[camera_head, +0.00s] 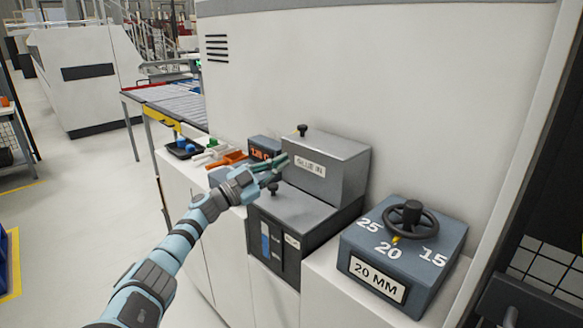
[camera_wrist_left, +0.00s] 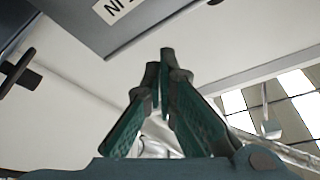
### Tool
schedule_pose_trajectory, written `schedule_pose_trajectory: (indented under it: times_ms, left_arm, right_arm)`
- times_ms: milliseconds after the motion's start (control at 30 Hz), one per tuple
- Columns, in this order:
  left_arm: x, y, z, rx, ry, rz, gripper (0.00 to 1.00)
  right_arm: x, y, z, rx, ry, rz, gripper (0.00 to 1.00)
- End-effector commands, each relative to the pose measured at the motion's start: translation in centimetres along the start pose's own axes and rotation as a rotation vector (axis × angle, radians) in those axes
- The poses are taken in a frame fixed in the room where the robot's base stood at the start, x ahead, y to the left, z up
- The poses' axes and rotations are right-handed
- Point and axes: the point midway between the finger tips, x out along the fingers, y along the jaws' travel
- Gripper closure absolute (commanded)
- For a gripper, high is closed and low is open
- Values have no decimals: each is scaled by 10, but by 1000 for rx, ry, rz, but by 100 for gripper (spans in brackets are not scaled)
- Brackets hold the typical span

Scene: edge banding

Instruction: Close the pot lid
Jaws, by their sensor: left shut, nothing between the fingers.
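A dark grey glue unit (camera_head: 312,222) stands on the white cabinet in the head view, with a blue level gauge (camera_head: 265,240) on its front. A raised grey block (camera_head: 335,168) labelled "GLUE IN" sits on its rear part, with a black knob (camera_head: 303,130) on top. A second dark knob (camera_head: 273,188) stands on the lower front top. I cannot tell which part is the lid. My left gripper (camera_head: 284,164) is shut and empty, just left of the label; contact is unclear. In the left wrist view its fingertips (camera_wrist_left: 160,56) are together below the labelled grey panel (camera_wrist_left: 140,22).
A blue-grey "20 MM" dial box (camera_head: 405,250) with a black handwheel (camera_head: 410,215) stands to the right. Orange and white small items (camera_head: 225,158) lie left of my gripper. The white machine wall (camera_head: 400,90) rises behind. Open floor lies at the left.

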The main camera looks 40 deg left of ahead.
Motion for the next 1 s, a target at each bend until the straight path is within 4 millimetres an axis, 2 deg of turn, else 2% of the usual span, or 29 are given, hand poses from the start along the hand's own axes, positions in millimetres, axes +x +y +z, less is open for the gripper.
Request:
schedule_pose_trajectory:
  times_ms: [33,200,500,733,1000]
  left_arm:
    - [-5,0,12,-37,-1,-17,100]
    - [-18,-4,39,-186,-2,-72,100]
    - [-34,-2,77,-401,-1,-152,100]
    - [-41,1,93,-497,-1,-187,100]
    - [-43,3,100,-538,-3,-203,100]
  right_arm:
    - [10,-1,1,0,0,0,60]
    - [27,-2,3,0,0,0,60]
    - [51,-4,5,0,0,0,60]
    - [60,-4,6,0,0,1,60]
    - [63,-3,6,-1,0,2,60]
